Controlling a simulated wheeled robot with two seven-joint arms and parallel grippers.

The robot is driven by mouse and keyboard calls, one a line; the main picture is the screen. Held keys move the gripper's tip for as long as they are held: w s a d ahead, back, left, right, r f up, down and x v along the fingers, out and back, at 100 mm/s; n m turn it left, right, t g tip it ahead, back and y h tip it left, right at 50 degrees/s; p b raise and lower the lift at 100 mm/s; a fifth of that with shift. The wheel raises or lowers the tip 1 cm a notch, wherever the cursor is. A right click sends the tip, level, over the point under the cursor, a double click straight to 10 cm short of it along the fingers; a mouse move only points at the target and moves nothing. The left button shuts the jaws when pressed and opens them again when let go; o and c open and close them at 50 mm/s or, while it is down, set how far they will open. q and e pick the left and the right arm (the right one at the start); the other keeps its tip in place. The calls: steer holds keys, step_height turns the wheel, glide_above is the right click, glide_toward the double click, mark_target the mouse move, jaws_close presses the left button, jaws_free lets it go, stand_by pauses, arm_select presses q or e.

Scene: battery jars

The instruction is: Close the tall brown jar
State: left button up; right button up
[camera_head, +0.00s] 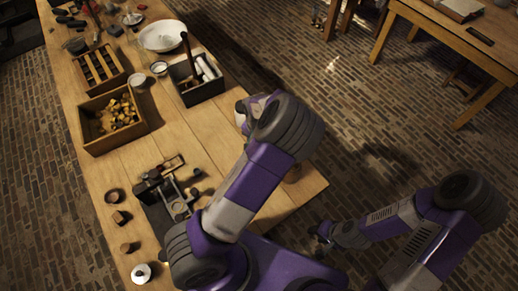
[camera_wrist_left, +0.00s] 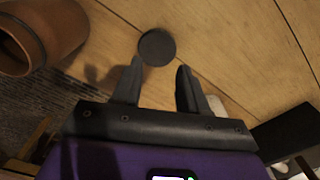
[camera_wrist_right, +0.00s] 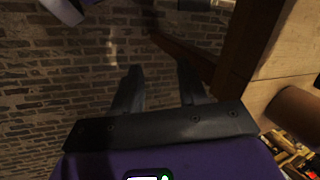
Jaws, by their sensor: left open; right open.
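In the left wrist view, a brown jar (camera_wrist_left: 42,36) with a wide open mouth stands at the upper left. A dark round disc (camera_wrist_left: 157,46), which looks like a lid, lies on the wooden table just beyond my left fingertips. My left gripper (camera_wrist_left: 160,66) is open and empty, with the disc ahead and the jar to the left. In the head view my left arm hides this gripper and the disc; a brown bit (camera_head: 292,173) beside the arm may be the jar. My right gripper (camera_head: 323,240) is open and empty, off the table's edge; its fingers show in the right wrist view (camera_wrist_right: 160,70).
On the long table (camera_head: 180,130) stand a wooden box of small pieces (camera_head: 88,128), a dark tool box (camera_head: 186,92), a white bowl (camera_head: 162,36) and a dark metal device (camera_head: 165,195). Brick floor lies under my right gripper. Another table (camera_head: 480,50) stands at upper right.

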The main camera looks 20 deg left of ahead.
arm_select(q)
steer(key=shift+o, duration=0.3)
steer(key=shift+s, duration=0.15)
arm_select(e)
steer(key=shift+o, duration=0.3)
steer(key=shift+s, duration=0.1)
arm_select(q)
steer(key=o, duration=0.5)
steer(key=shift+f, duration=0.1)
arm_select(e)
steer(key=o, duration=0.5)
arm_select(q)
steer(key=shift+o, duration=1.1)
steer(key=shift+f, duration=0.3)
arm_select(e)
steer(key=shift+o, duration=1.1)
steer(key=shift+f, duration=0.1)
arm_select(q)
steer(key=shift+o, duration=0.8)
steer(key=shift+f, duration=0.4)
arm_select(e)
steer(key=shift+o, duration=0.4)
steer(key=shift+f, duration=0.1)
arm_select(q)
steer(key=shift+w+f, duration=0.2)
steer(key=shift+f, duration=0.2)
